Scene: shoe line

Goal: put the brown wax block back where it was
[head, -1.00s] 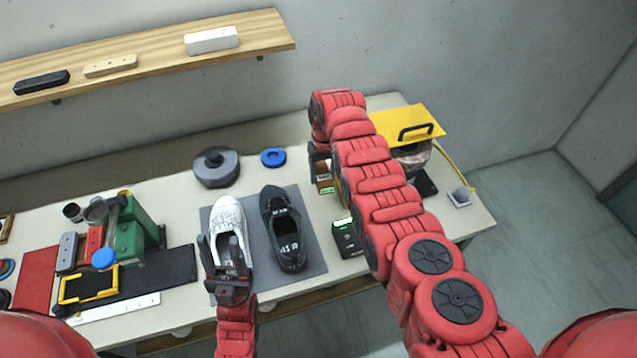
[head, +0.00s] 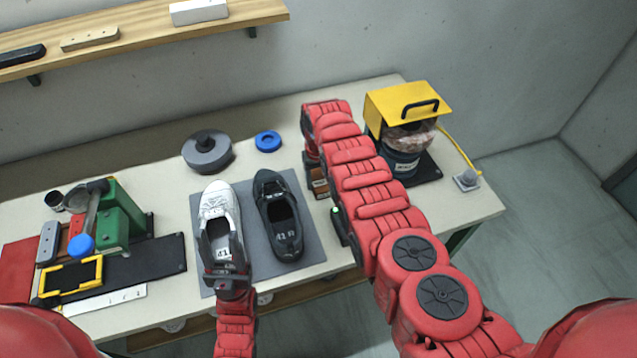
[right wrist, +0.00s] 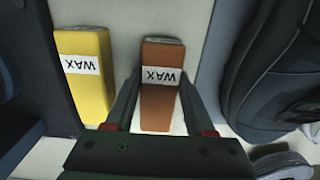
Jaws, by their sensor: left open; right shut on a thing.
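The brown wax block (right wrist: 159,103) with a white WAX label is between the fingers of my right gripper (right wrist: 158,82) in the right wrist view. The gripper is shut on it. In the head view the block (head: 319,184) shows partly, just right of the grey mat, with my right arm covering much around it. I cannot tell whether it touches the table. A yellow wax block (right wrist: 83,72) stands beside it in the right wrist view. My left gripper (head: 230,277) is open at the near end of the white shoe (head: 219,215); contact is unclear.
A black shoe (head: 279,213) lies on the grey mat (head: 311,232). A yellow-lidded machine (head: 406,105) stands at the back right, a green press (head: 119,224) at the left. A blue ring (head: 268,141) and grey round weight (head: 207,152) sit behind the mat. A shelf (head: 128,33) is above.

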